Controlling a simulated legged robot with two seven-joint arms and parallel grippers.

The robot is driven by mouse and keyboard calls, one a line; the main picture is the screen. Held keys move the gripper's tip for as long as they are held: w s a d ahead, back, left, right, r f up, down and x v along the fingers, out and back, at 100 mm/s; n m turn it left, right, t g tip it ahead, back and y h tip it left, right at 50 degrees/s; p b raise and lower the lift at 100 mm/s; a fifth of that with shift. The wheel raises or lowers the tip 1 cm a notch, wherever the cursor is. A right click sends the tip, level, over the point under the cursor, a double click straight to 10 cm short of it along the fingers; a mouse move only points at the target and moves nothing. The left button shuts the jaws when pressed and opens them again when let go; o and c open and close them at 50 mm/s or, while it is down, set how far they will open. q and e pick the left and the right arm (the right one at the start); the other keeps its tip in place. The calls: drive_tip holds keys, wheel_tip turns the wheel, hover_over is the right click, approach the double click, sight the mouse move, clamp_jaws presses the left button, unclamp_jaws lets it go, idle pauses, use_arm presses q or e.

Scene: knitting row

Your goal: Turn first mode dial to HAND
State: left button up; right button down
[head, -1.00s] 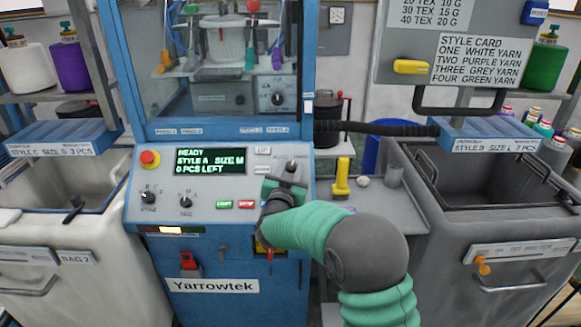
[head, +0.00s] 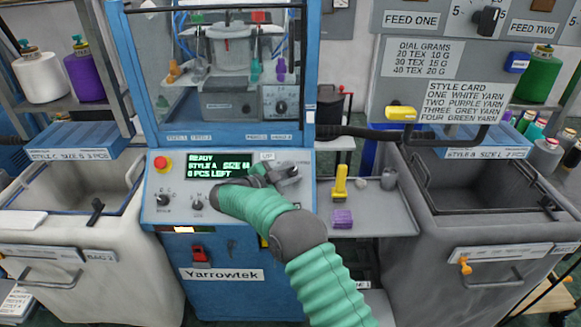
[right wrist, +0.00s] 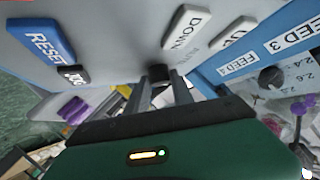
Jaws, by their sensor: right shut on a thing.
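The blue knitting machine's sloped grey panel (head: 220,212) faces me, with its display (head: 219,166) reading READY, STYLE A, SIZE M, 0 PCS LEFT. My right gripper (head: 287,172) is at the panel's upper right. In the right wrist view its two fingers (right wrist: 162,90) are shut on a small dark knob (right wrist: 158,72), which looks like the mode dial, between the DOWN button (right wrist: 187,27) and the JOG button (right wrist: 74,77). The gripper mostly hides this knob in the head view, and I cannot read its setting. My left gripper is not in view.
A red stop button (head: 162,163) and two small dials, style (head: 163,200) and size (head: 198,202), are on the panel's left. A side tray (head: 385,222) holds a yellow-handled tool (head: 341,183) and a purple block (head: 342,218). Bins flank the machine.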

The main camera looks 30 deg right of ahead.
drive_tip(key=shift+m+g+p, duration=0.45)
drive_tip(key=shift+m+g, duration=0.15)
drive_tip(key=shift+m, duration=0.1)
drive_tip(key=shift+y, duration=0.3)
drive_tip(key=c, duration=1.1)
unclamp_jaws()
drive_tip(key=v, duration=1.7)
drive_tip(key=shift+b, duration=0.3)
drive_tip(key=shift+w+f, duration=0.15)
